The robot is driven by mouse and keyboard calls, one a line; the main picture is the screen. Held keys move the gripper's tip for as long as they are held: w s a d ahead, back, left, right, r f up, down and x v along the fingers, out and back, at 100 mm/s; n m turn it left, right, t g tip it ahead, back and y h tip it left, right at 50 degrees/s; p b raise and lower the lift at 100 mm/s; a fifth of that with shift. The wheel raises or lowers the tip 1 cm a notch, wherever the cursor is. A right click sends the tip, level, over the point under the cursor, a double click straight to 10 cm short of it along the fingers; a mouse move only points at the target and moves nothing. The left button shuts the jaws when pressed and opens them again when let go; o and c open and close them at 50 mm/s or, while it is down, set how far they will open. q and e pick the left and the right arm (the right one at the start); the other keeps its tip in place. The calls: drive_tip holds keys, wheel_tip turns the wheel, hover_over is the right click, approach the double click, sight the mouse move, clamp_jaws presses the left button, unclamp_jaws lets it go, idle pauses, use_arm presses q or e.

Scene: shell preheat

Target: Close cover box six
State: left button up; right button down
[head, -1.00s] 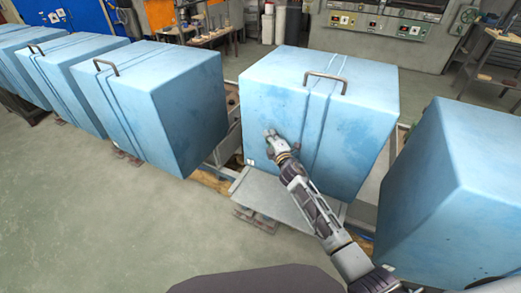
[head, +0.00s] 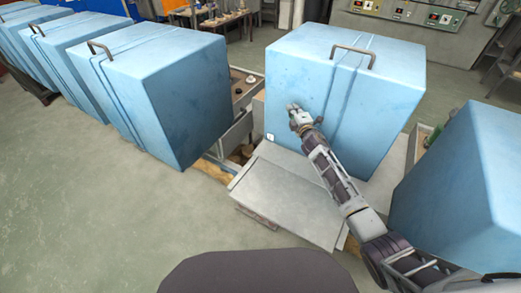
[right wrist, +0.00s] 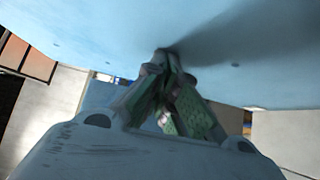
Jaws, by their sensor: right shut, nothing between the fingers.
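A large blue cover box (head: 345,95) with two raised ribs and a metal handle (head: 353,56) on top stands over a grey base (head: 285,185). A small white label sits at its lower left front; its number is too small to read. My right gripper (head: 294,108) is shut and empty, its fingertips at the cover's front face, left of the ribs. In the right wrist view, the closed fingers (right wrist: 165,58) meet the blue surface (right wrist: 110,30) or nearly so. My left gripper is not in view.
Similar blue covers stand in a row to the left (head: 160,95) and one at the right (head: 460,190). An open gap with a grey frame (head: 237,135) lies between the left cover and the middle one. Clear floor (head: 110,220) is at the front left.

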drive_tip(key=shift+w+d, duration=0.2)
drive_tip(key=shift+w, duration=0.1)
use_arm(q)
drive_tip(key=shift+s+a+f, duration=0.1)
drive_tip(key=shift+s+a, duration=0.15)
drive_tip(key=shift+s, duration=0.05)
use_arm(e)
drive_tip(key=shift+d+r, duration=0.1)
drive_tip(key=shift+r, duration=0.05)
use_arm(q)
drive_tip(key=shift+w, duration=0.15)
use_arm(e)
drive_tip(key=shift+r, duration=0.1)
